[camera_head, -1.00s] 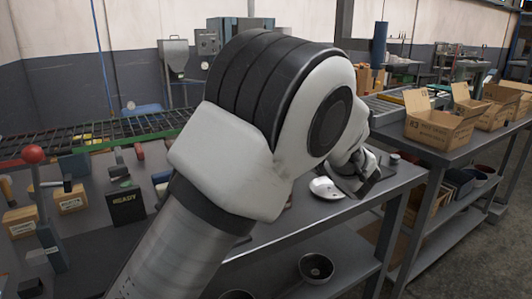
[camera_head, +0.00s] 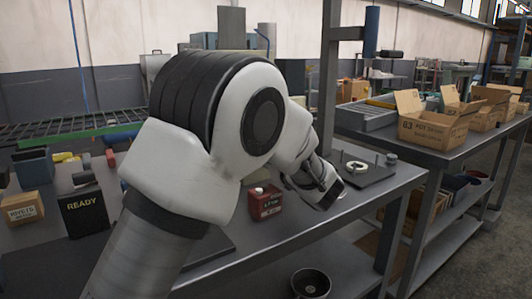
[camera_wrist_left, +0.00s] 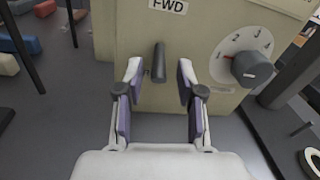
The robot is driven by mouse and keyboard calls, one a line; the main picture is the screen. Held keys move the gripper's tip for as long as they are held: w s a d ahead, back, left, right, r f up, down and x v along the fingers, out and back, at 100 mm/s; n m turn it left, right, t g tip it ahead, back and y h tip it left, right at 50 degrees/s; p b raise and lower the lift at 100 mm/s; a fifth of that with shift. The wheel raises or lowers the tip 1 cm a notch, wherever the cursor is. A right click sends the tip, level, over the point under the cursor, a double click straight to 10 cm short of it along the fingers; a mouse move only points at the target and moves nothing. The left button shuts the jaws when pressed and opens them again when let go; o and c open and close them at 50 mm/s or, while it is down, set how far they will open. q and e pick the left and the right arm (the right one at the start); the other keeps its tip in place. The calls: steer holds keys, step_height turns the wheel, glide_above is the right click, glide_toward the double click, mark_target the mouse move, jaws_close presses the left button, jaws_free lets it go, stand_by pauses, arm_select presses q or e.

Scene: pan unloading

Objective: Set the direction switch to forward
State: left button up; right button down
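In the left wrist view a beige panel carries an FWD label (camera_wrist_left: 167,5). A dark upright lever, the direction switch (camera_wrist_left: 159,62), stands below the label. My left gripper (camera_wrist_left: 159,68) is open, its fingertips on either side of the lever with a gap to each. The panel also bears a dark dial knob (camera_wrist_left: 252,68) with a red mark and numbers, right of the lever. In the head view my large white arm crosses the middle and I cannot make out the panel. My right gripper is in neither view.
In the head view a READY sign (camera_head: 85,212) and small blocks stand at left. A red canister (camera_head: 265,203) stands right of the arm. A white ring (camera_head: 355,167) lies on a dark plate. Cardboard boxes (camera_head: 436,120) sit on the right bench.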

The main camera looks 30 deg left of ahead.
arm_select(q)
steer(key=shift+a+r, duration=0.1)
steer(key=shift+a, duration=0.1)
steer(key=shift+s+d+r, duration=0.1)
steer(key=shift+r, duration=0.05)
jaws_close()
